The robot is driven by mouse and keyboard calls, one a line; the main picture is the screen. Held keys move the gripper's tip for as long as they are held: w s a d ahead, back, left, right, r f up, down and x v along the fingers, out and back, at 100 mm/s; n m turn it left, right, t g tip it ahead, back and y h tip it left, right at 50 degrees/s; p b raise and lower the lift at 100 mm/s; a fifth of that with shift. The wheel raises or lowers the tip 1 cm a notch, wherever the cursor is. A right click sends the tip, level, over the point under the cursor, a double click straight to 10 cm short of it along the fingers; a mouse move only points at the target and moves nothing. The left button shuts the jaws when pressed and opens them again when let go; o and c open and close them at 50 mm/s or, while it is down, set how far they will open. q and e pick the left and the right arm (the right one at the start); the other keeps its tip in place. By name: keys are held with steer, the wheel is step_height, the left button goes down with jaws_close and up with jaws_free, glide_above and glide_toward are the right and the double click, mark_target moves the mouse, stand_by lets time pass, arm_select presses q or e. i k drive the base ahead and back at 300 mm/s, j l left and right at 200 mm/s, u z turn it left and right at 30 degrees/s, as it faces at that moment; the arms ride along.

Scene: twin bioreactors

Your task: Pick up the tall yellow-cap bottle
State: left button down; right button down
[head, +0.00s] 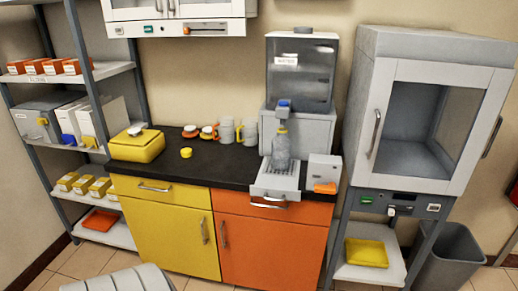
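A tall clear bottle (281,149) stands upright on the drip tray (275,184) of a grey water dispenser (309,131), under its blue-topped spout. A small yellow band or cap shows at the bottle's top, close to the spout; I cannot tell whether they touch. Greyish containers (227,131) with a bit of yellow beside them stand further left on the black counter, too small to make out well. A separate small yellow piece (186,153) lies on the counter. Neither of my grippers is in view.
A yellow box (137,147) sits at the counter's left end, and orange-and-white items (190,131) stand at the back. A small grey device (324,171) is right of the tray. A tall glass-fronted cabinet (427,110) stands at right. The black counter's front middle is mostly clear.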

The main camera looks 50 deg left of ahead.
mark_target(282, 144)
steer(key=u, duration=1.5)
